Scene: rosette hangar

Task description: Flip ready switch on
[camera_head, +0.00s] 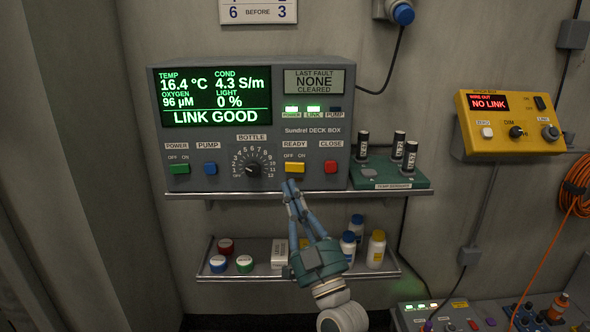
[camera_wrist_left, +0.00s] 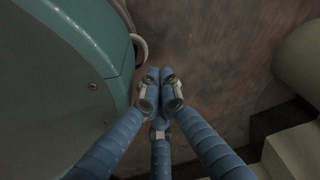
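The grey deck box (camera_head: 318,128) stands on a wall shelf in the head view. Its yellow READY switch (camera_head: 295,167) sits under OFF and ON marks, between the bottle dial (camera_head: 252,169) and the red CLOSE switch (camera_head: 330,167). I cannot tell surely which way the yellow switch is set. My right gripper (camera_head: 289,184) points up at the box with its blue fingers together, tips just below the yellow switch; contact is unclear. My left gripper (camera_wrist_left: 160,78) shows only in the left wrist view, its fingertips together with nothing seen between them.
A green rack (camera_head: 390,175) with black vials stands right of the box. The lower shelf (camera_head: 222,276) holds several bottles and jars behind my right gripper. A yellow wire-cut box (camera_head: 510,123) reading NO LINK hangs on the right wall. The box screen (camera_head: 214,96) reads LINK GOOD.

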